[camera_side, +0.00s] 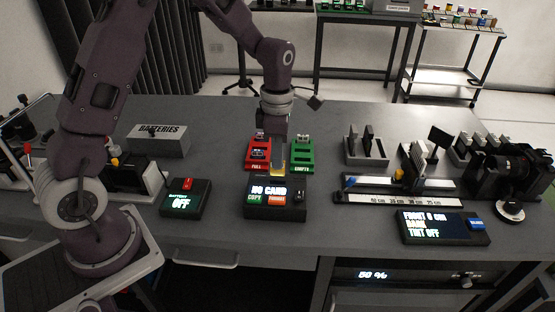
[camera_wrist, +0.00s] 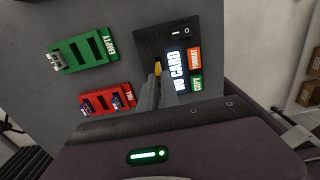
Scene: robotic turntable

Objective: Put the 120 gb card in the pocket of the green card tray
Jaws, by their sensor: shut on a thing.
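My gripper (camera_side: 276,160) is shut on a small yellow card (camera_side: 277,171), low at the back edge of the card reader. In the wrist view my gripper (camera_wrist: 154,88) points at the reader, with the yellow card (camera_wrist: 158,68) at its tips. The card's capacity label cannot be read, and the fingers hide part of it. The green card tray (camera_side: 293,166), marked EMPTY, lies just right of my gripper. In the wrist view the green tray (camera_wrist: 88,61) has a light-coloured card at its far end and dark open pockets.
The card reader (camera_side: 270,212) shows NO CARD, with COPY and FORMAT buttons. The red tray (camera_side: 248,164), marked FULL, holds small cards just left of my gripper. A battery box (camera_side: 157,147) stands further left. Rails and a camera (camera_side: 505,175) stand on the right.

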